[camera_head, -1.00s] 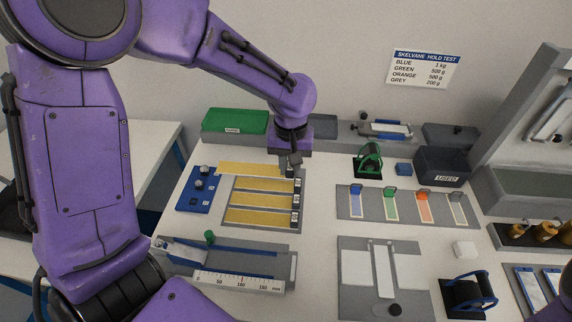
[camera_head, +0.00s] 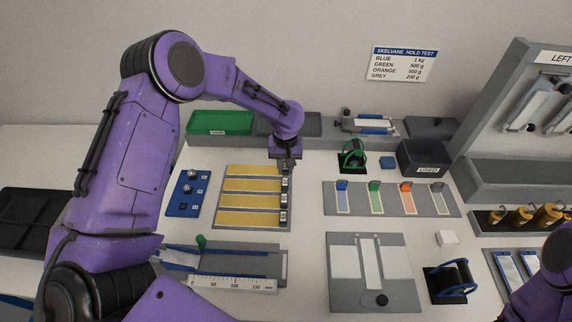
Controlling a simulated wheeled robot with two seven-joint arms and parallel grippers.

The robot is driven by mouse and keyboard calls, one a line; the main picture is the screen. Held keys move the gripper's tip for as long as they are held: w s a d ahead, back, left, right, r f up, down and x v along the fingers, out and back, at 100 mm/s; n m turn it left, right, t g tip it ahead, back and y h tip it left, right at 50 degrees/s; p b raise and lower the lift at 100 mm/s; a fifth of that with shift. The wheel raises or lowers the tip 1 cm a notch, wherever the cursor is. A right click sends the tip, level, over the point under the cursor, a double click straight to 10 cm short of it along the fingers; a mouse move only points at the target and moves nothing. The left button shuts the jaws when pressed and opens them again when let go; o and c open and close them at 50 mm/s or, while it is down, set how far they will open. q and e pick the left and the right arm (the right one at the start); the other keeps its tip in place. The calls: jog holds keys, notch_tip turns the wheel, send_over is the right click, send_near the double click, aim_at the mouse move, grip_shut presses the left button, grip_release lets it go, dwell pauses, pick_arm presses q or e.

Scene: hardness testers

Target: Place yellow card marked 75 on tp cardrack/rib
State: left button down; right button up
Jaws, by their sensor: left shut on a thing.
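Several yellow cards with dark right ends lie in rows on the grey card rack (camera_head: 223,228). The topmost yellow card (camera_head: 252,171) is lined up with the others in the rack's top row. Whether it rests fully down cannot be told, and no 75 can be read. My left gripper (camera_head: 286,170) points down at that card's right end and is shut on it, hiding the end. My right gripper is out of view; only part of a purple arm shows at the lower right edge.
A blue board with knobs (camera_head: 187,193) stands left of the rack, and a ruler fixture (camera_head: 235,284) lies in front. A green bin (camera_head: 207,122) is behind. A grey panel with coloured strips (camera_head: 330,200) lies to the right, with bare white table between.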

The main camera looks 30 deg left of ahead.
pick_arm(q)
jog(key=shift+f, duration=0.15)
jog(key=c, duration=1)
grip_release()
jog(key=shift+w+f, duration=0.1)
notch_tip(320, 180, up, 12)
jog(key=shift+r+b, duration=0.25)
jog(key=shift+b, duration=0.6)
